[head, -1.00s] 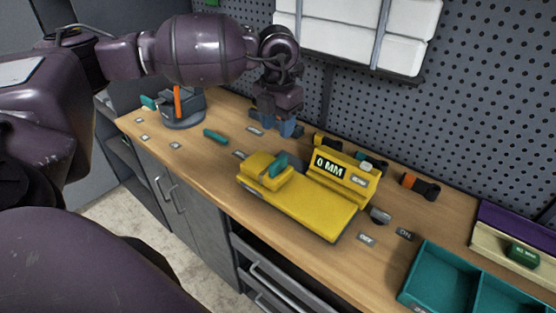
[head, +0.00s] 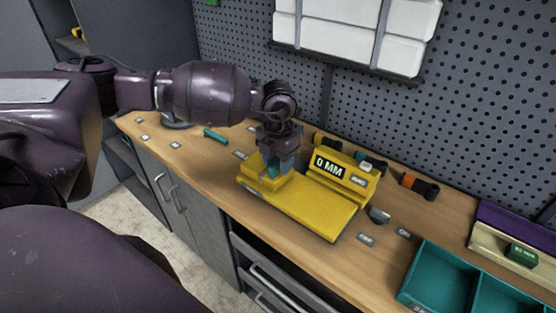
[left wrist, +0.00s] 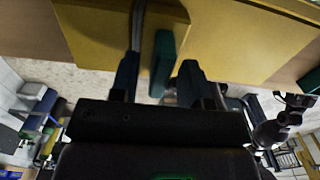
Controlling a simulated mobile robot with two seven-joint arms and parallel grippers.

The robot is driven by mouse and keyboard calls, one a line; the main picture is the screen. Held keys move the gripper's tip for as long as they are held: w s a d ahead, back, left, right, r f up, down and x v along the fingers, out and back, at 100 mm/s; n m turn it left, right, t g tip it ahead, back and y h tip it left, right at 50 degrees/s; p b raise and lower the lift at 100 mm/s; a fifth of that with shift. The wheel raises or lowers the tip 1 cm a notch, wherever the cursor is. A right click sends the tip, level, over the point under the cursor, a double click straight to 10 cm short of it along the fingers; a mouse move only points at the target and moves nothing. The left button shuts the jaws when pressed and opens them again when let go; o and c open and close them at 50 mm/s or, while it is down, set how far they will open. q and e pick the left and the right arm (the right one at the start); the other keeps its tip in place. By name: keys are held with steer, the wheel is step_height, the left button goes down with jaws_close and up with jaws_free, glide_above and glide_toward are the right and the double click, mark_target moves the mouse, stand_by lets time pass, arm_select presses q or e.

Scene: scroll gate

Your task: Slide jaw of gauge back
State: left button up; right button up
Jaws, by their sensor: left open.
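The yellow gauge (head: 318,211) lies on the wooden bench, its display (head: 329,167) reading 0 MM. Its jaw (head: 262,178) is the raised yellow block at the left end, with a teal handle (head: 273,171) on top, partly hidden by my gripper. My left gripper (head: 282,168) is over the jaw, pointing down. In the left wrist view the teal handle (left wrist: 162,64) stands between the two open fingers (left wrist: 158,80), nearer one of them; I cannot tell whether it touches. My right gripper is not in view.
A teal divided tray (head: 440,268) stands at the front right, with a purple and cream box (head: 510,237) behind it. Small labels and a teal piece (head: 215,135) lie left of the gauge. The pegboard (head: 480,120) closes off the back.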

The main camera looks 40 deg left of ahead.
arm_select(q)
jaws_close()
steer(key=shift+d, duration=0.1)
steer(key=d, duration=0.6)
steer(key=s+d, duration=0.1)
steer(key=d, duration=0.3)
steer(key=shift+d+b, duration=0.1)
steer(key=shift+b, duration=0.25)
jaws_free()
steer(key=shift+d, duration=0.15)
steer(key=shift+w, duration=0.1)
step_height(320, 180, up, 11)
steer(key=shift+f, duration=0.1)
stand_by(0.3)
